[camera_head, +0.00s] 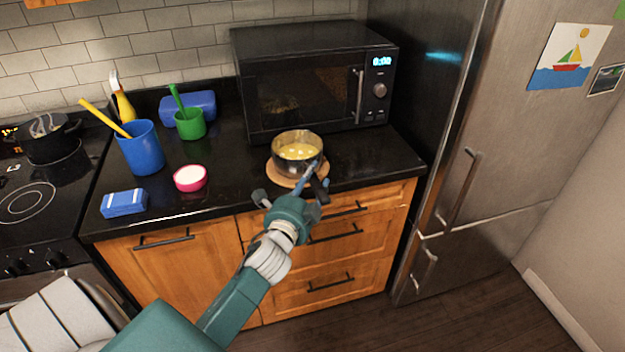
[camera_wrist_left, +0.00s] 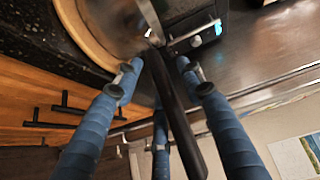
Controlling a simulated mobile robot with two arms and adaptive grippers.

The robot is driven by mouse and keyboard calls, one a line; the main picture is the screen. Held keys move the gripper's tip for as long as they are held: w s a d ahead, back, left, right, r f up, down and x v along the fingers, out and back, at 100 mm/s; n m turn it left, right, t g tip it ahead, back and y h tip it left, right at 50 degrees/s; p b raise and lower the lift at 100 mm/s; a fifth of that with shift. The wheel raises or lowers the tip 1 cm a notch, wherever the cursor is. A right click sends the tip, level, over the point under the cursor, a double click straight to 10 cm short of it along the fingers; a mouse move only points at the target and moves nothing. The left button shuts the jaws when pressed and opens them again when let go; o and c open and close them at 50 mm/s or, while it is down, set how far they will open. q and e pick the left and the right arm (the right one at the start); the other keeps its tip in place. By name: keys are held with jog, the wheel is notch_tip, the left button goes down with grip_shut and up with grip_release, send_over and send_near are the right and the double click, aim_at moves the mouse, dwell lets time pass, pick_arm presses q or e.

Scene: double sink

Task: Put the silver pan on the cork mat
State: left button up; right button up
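The silver pan (camera_head: 291,164), with yellowish contents and a black handle (camera_head: 319,187), stands upright on the round cork mat (camera_head: 275,177) at the counter's front edge. In the left wrist view, the pan's wall (camera_wrist_left: 112,28) shows at the top, with the mat's rim (camera_wrist_left: 72,28) around it. My left gripper (camera_head: 296,190) is at the handle, in front of the pan. In the wrist view, its blue fingers (camera_wrist_left: 158,68) are spread on both sides of the handle (camera_wrist_left: 177,115), with gaps visible. My right gripper is not in view.
A black microwave (camera_head: 310,85) stands right behind the pan. A pink-rimmed bowl (camera_head: 190,178), blue sponge box (camera_head: 124,203), blue cup (camera_head: 142,150) and green cup (camera_head: 190,126) stand to the left. The fridge (camera_head: 500,130) is on the right.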

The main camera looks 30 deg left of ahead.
pick_arm(q)
jog(key=shift+r, duration=0.2)
jog(key=b+v, duration=0.2)
jog(key=v, duration=1)
jog(key=shift+f, duration=0.2)
